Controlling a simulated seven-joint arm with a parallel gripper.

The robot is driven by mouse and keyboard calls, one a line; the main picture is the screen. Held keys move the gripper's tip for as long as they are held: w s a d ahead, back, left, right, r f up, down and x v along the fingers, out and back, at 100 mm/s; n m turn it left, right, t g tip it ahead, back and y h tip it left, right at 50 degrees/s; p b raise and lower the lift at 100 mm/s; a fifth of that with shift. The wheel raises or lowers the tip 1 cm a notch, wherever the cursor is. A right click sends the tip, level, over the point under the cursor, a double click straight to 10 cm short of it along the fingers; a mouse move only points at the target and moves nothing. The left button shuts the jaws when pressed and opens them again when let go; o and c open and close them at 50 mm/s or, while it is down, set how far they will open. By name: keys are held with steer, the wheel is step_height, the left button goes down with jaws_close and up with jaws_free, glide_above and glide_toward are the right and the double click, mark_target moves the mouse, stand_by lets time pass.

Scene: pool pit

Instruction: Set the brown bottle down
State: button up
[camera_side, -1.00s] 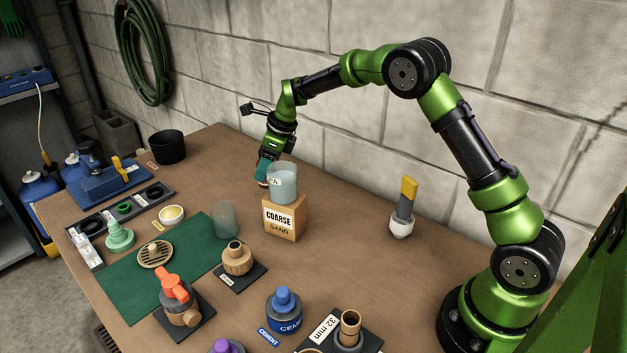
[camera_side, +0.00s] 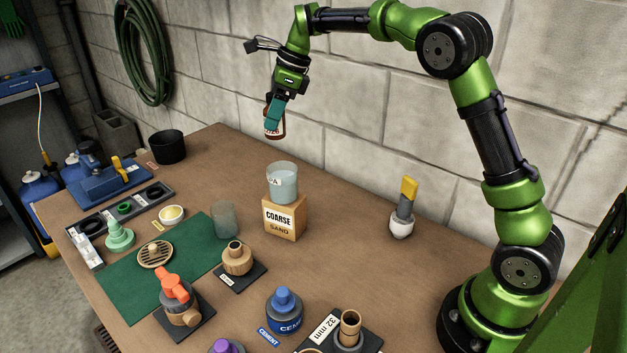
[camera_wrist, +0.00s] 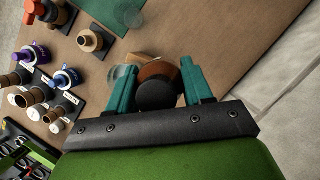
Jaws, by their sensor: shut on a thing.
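The brown bottle (camera_side: 275,121) has a pale label and hangs in the air above the back of the table. My gripper (camera_side: 273,116) is shut on it, with teal fingers at its sides. In the wrist view the bottle's dark cap and brown shoulder (camera_wrist: 157,88) sit between the two teal fingers of my gripper (camera_wrist: 158,90). The bottle is clear of the tabletop (camera_side: 345,250).
Below and in front stands a coarse sand block (camera_side: 284,218) with a clear beaker (camera_side: 282,183) on top. A black pot (camera_side: 167,147) is at the back left. A white holder with a yellow-tipped tool (camera_side: 402,218) stands to the right. Table between block and holder is clear.

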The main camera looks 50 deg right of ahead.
steer(key=s+n+g, duration=0.5)
steer(key=s+n, duration=0.9)
steer(key=s, duration=1.1)
steer(key=shift+y, duration=0.3)
steer(key=shift+w+a+f, duration=0.1)
steer(key=shift+f, duration=3.4)
steer(key=shift+w+a+f, duration=0.1)
steer(key=shift+f, duration=3.4)
steer(key=shift+w+a+f, duration=0.1)
steer(key=shift+f, duration=3.4)
steer(key=shift+f, duration=0.1)
steer(key=o, duration=1.1)
